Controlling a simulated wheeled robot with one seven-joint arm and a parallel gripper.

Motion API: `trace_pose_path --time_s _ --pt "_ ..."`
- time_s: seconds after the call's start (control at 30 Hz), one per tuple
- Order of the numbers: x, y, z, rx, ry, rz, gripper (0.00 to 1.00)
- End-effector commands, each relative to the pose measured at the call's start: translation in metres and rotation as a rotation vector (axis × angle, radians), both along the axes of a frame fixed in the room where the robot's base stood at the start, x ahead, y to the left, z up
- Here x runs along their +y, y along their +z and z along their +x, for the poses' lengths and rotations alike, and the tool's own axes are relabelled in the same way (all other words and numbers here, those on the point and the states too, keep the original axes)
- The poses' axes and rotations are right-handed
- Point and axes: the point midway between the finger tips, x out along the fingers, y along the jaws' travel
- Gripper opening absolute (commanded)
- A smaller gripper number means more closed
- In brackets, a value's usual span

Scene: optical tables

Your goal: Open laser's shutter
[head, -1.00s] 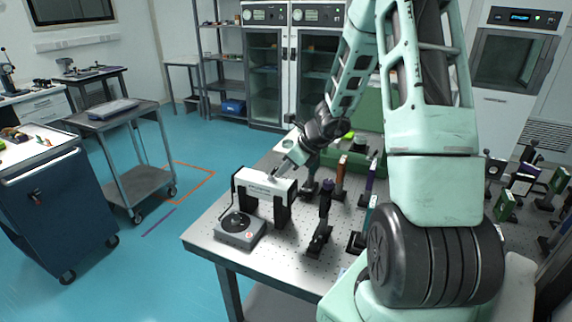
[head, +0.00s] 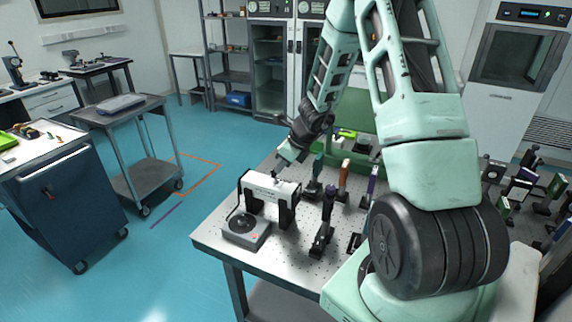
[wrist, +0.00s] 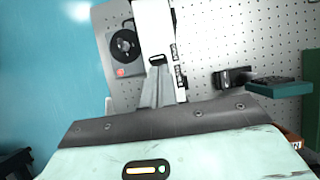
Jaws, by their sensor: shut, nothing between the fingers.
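The laser (head: 258,187) is a white box on black supports near the left end of the optical table. In the wrist view its white body (wrist: 150,18) runs down the middle. A small dark part (head: 277,181) stands on top of it and also shows in the wrist view (wrist: 157,60), right at my fingertips. I take it for the shutter; its position is hard to read. My gripper (head: 276,170) is shut and empty, pointing down just over the laser's top. In the wrist view its fingers (wrist: 157,72) are together; touching or apart from the part, I cannot tell.
A grey box with a black disc (head: 243,223) and red button sits in front of the laser. Dark optic mounts (head: 322,236) stand to the right on the perforated table (head: 285,250). A grey cart (head: 122,115) and blue cabinet (head: 68,205) stand left, with open floor between.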

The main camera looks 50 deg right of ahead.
Motion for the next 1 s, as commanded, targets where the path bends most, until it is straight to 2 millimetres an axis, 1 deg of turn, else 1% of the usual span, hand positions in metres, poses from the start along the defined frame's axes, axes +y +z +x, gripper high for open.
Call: trace_pose_path --time_s 0.03,0.33,0.7,1.0 --pt "0.001 0.001 0.003 0.000 0.002 -0.001 0.00" --pt "0.001 0.002 0.002 0.000 0.000 0.000 0.00" --pt "0.001 0.017 0.001 0.000 0.001 0.000 0.00" --pt "0.001 0.016 0.002 0.000 0.000 0.001 0.00"
